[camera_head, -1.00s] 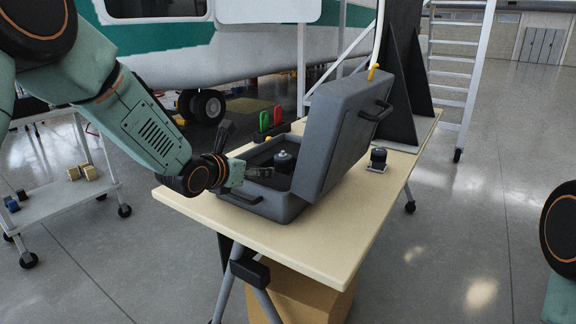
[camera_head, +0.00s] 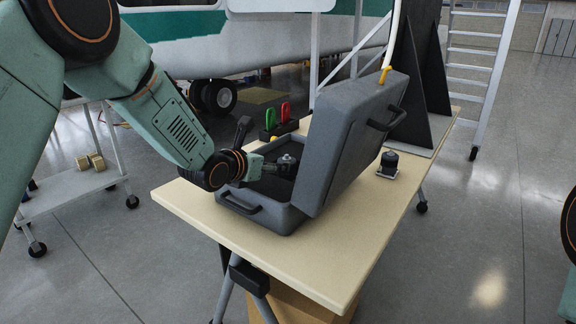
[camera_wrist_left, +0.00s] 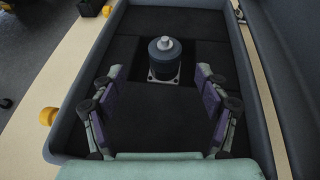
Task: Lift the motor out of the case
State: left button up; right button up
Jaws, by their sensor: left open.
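The grey case (camera_head: 262,215) stands open on the table, its lid (camera_head: 345,135) raised on the right side. The motor (camera_wrist_left: 164,58), a dark cylinder with a light shaft on a square flange, stands upright in a cut-out of the case's black foam. In the head view the motor (camera_head: 287,160) shows just beyond my left fingertips. My left gripper (camera_wrist_left: 158,90) is open, its two fingers apart over the foam, in front of the motor and not around it. It reaches in over the case's left side in the head view (camera_head: 276,168). My right gripper is not in view.
The pale table (camera_head: 320,262) has clear room in front of the case. A second dark cylinder on a small plate (camera_head: 388,165) stands right of the lid. A rack with green and red handles (camera_head: 278,127) stands behind the case. A white cart (camera_head: 75,188) is at left.

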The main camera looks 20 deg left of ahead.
pick_arm(q)
jog(key=shift+w+d+f+p, duration=0.1)
jog(key=shift+w+f+p, duration=0.05)
jog(key=shift+w+p, duration=0.3)
jog(key=b+x, duration=0.1)
jog(key=x, duration=0.3)
jog(key=shift+w+d+f+b, duration=0.15)
jog(key=shift+d+f+b, duration=0.05)
jog(key=shift+d+b, duration=0.2)
jog(key=shift+w+f, duration=0.1)
jog(key=shift+w, duration=0.25)
jog(key=shift+d, duration=0.1)
jog(key=shift+c, duration=0.3)
grip_shut()
